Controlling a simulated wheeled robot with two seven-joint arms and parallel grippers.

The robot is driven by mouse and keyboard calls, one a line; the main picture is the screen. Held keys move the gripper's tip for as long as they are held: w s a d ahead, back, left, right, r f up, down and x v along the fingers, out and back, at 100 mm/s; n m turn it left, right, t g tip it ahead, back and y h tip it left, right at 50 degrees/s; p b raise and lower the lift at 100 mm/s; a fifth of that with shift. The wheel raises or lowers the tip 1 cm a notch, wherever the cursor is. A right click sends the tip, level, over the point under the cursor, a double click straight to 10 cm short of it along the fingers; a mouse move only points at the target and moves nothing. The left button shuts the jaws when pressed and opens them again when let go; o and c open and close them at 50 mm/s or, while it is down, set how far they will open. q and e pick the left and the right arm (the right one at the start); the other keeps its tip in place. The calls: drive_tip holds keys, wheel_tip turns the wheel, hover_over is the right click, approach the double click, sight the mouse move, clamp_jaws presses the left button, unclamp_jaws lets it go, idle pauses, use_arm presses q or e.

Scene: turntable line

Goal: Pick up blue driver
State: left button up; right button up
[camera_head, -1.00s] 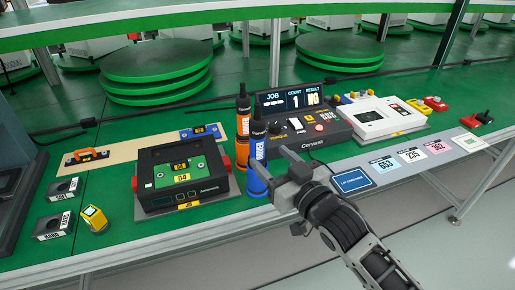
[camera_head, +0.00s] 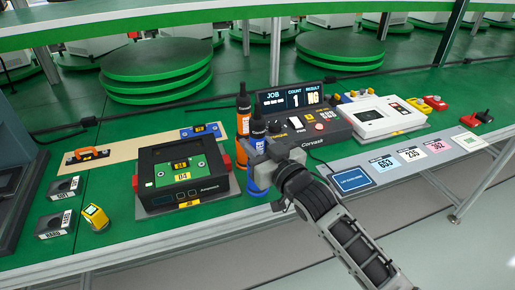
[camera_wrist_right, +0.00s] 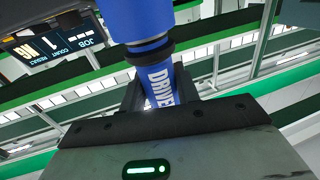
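The blue driver (camera_head: 258,188) stands upright at the right of the black fixture, in front of the orange driver (camera_head: 243,112). My right gripper (camera_head: 256,158) reaches in from the right at the blue driver's middle and hides part of it. In the right wrist view, the blue driver (camera_wrist_right: 160,85) runs between the two dark fingers, one close on each side. I cannot tell whether the fingers press on it. My left gripper is not in view.
The black fixture (camera_head: 150,199) with a green board stands left of the drivers. The black control box (camera_head: 335,133) stands behind and to the right, with a white device (camera_head: 375,115) beside it. A blue-framed card (camera_head: 352,180) lies near the front edge.

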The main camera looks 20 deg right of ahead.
sight(259, 105)
clamp_jaws()
wheel_tip(259, 105, up, 10)
drive_tip(key=shift+r+p, duration=0.1)
drive_tip(key=shift+p, duration=0.55)
